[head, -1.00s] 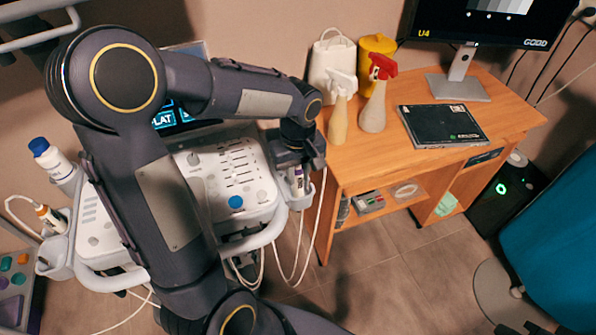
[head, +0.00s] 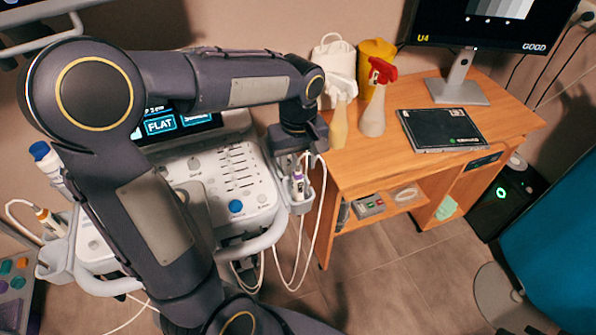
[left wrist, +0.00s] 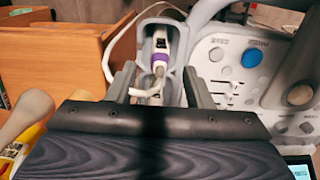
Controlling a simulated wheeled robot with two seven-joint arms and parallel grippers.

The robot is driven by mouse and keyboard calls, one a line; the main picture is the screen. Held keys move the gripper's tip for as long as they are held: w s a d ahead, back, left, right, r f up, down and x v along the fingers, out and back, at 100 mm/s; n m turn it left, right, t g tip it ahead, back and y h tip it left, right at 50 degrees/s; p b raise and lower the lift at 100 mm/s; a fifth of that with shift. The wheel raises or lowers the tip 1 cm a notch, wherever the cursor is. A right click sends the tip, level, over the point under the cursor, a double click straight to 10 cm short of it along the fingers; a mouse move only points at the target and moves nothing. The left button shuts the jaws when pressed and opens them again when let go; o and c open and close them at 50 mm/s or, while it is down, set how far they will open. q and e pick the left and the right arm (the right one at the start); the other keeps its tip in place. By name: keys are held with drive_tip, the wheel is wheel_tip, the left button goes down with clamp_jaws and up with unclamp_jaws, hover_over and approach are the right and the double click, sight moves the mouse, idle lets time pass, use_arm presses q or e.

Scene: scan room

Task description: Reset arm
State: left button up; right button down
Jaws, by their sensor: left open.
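My left gripper (head: 297,160) points down over the probe holder at the right side of the ultrasound cart. It is open. In the left wrist view the left gripper (left wrist: 160,84) shows its two fingers apart, with nothing held between them. A white probe with a purple band (head: 298,187) stands in the holder below. It also shows in the left wrist view (left wrist: 161,50), beyond the gap between the fingers. My left arm is bent, with its elbow high at the left. The right gripper is not in view.
The cart's console (head: 228,178) lies under my arm. A wooden desk (head: 385,160) stands close to the right of the gripper, with spray bottles (head: 372,115), a black case (head: 440,128) and a monitor (head: 490,22). Cables hang beside the holder. Open floor lies in front of the desk.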

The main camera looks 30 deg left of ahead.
use_arm(q)
wheel_tip(320, 180, up, 2)
drive_tip(key=shift+r, duration=0.15)
idle(0.5)
drive_tip(key=shift+s+r, duration=0.1)
drive_tip(key=shift+s, duration=0.1)
drive_tip(key=s+d+m+t+h, duration=0.2)
drive_tip(key=s+m, duration=0.2)
drive_tip(key=s, duration=0.4)
drive_tip(key=s+d+m+t+h, duration=0.1)
drive_tip(key=s+d+m+t, duration=0.1)
drive_tip(key=s, duration=0.6)
drive_tip(key=shift+s+r+m+t+h, duration=0.2)
drive_tip(key=shift+m+t+h, duration=0.2)
drive_tip(key=shift+m+t, duration=0.55)
